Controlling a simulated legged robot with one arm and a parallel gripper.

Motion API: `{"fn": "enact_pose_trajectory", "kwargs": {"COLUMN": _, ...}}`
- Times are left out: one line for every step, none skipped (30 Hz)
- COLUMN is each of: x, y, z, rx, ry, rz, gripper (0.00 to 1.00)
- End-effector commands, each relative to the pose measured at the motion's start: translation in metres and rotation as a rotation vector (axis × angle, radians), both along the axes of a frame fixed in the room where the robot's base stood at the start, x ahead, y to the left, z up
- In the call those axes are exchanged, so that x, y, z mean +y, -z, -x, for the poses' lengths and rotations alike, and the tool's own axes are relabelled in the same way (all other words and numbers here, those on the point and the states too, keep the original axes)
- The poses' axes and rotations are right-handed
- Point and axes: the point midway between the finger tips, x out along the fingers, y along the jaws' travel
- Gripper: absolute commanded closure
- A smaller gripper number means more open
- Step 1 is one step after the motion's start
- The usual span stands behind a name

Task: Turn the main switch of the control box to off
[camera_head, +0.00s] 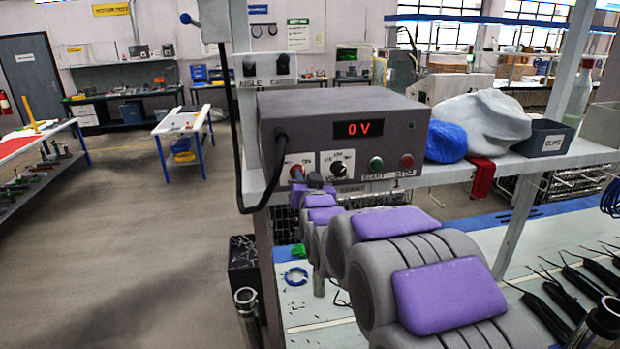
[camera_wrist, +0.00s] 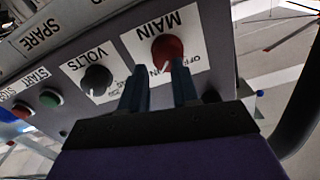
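The grey control box (camera_head: 340,112) stands on a shelf, its red display reading "0 V". Its red main switch (camera_head: 296,171) is at the lower left of the front panel. In the wrist view, which is upside down, this red knob (camera_wrist: 167,47) sits beside the "MAIN" label. A short white mark shows at its lower edge; which position it points at is not clear. My gripper (camera_wrist: 159,68) is open and empty. Its two dark fingers are spaced apart, with their tips just short of the knob, one toward each side. In the head view my gripper (camera_head: 315,182) is small and partly hidden by my arm.
The black volts knob (camera_wrist: 97,80) is beside the main switch, then the green start button (camera_head: 376,163) and red stop button (camera_head: 407,161). A black cable (camera_head: 243,150) hangs at the box's left. A blue bundle (camera_head: 446,142) and a clips bin (camera_head: 544,138) stand right.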

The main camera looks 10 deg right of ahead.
Motion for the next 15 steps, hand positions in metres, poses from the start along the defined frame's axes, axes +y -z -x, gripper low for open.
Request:
{"fn": "enact_pose_trajectory", "kwargs": {"x": 0.0084, "y": -0.0049, "z": -0.0025, "rx": -0.013, "ry": -0.016, "rz": 0.008, "gripper": 0.37}}
{"fn": "enact_pose_trajectory", "kwargs": {"x": 0.0088, "y": -0.0048, "z": -0.0032, "rx": -0.013, "ry": -0.016, "rz": 0.008, "gripper": 0.37}}
{"fn": "enact_pose_trajectory", "kwargs": {"x": 0.0096, "y": -0.0047, "z": -0.0041, "rx": -0.014, "ry": -0.017, "rz": 0.008, "gripper": 0.37}}
{"fn": "enact_pose_trajectory", "kwargs": {"x": 0.0103, "y": -0.0046, "z": -0.0046, "rx": -0.014, "ry": -0.017, "rz": 0.009, "gripper": 0.37}}
{"fn": "enact_pose_trajectory", "kwargs": {"x": 0.0111, "y": -0.0047, "z": -0.0051, "rx": -0.014, "ry": -0.018, "rz": 0.009, "gripper": 0.65}}
{"fn": "enact_pose_trajectory", "kwargs": {"x": 0.0123, "y": -0.0046, "z": -0.0057, "rx": -0.014, "ry": -0.018, "rz": 0.009, "gripper": 0.69}}
{"fn": "enact_pose_trajectory", "kwargs": {"x": 0.013, "y": -0.0046, "z": -0.0061, "rx": -0.015, "ry": -0.017, "rz": 0.01, "gripper": 0.72}}
{"fn": "enact_pose_trajectory", "kwargs": {"x": 0.0135, "y": -0.0045, "z": -0.0065, "rx": -0.015, "ry": -0.017, "rz": 0.01, "gripper": 0.74}}
{"fn": "enact_pose_trajectory", "kwargs": {"x": 0.014, "y": -0.0043, "z": -0.0069, "rx": -0.014, "ry": -0.018, "rz": 0.01, "gripper": 0.78}}
{"fn": "enact_pose_trajectory", "kwargs": {"x": 0.0141, "y": -0.0043, "z": -0.0073, "rx": -0.014, "ry": -0.018, "rz": 0.01, "gripper": 0.81}}
{"fn": "enact_pose_trajectory", "kwargs": {"x": 0.014, "y": -0.0043, "z": -0.0076, "rx": -0.015, "ry": -0.018, "rz": 0.011, "gripper": 0.84}}
{"fn": "enact_pose_trajectory", "kwargs": {"x": 0.0139, "y": -0.0041, "z": -0.0081, "rx": -0.014, "ry": -0.019, "rz": 0.011, "gripper": 0.88}}
{"fn": "enact_pose_trajectory", "kwargs": {"x": 0.0138, "y": -0.004, "z": -0.0084, "rx": -0.014, "ry": -0.019, "rz": 0.011, "gripper": 0.91}}
{"fn": "enact_pose_trajectory", "kwargs": {"x": 0.0136, "y": -0.0039, "z": -0.0087, "rx": -0.014, "ry": -0.019, "rz": 0.011, "gripper": 0.94}}
{"fn": "enact_pose_trajectory", "kwargs": {"x": 0.0133, "y": -0.0036, "z": -0.0091, "rx": -0.014, "ry": -0.019, "rz": 0.01, "gripper": 0.97}}
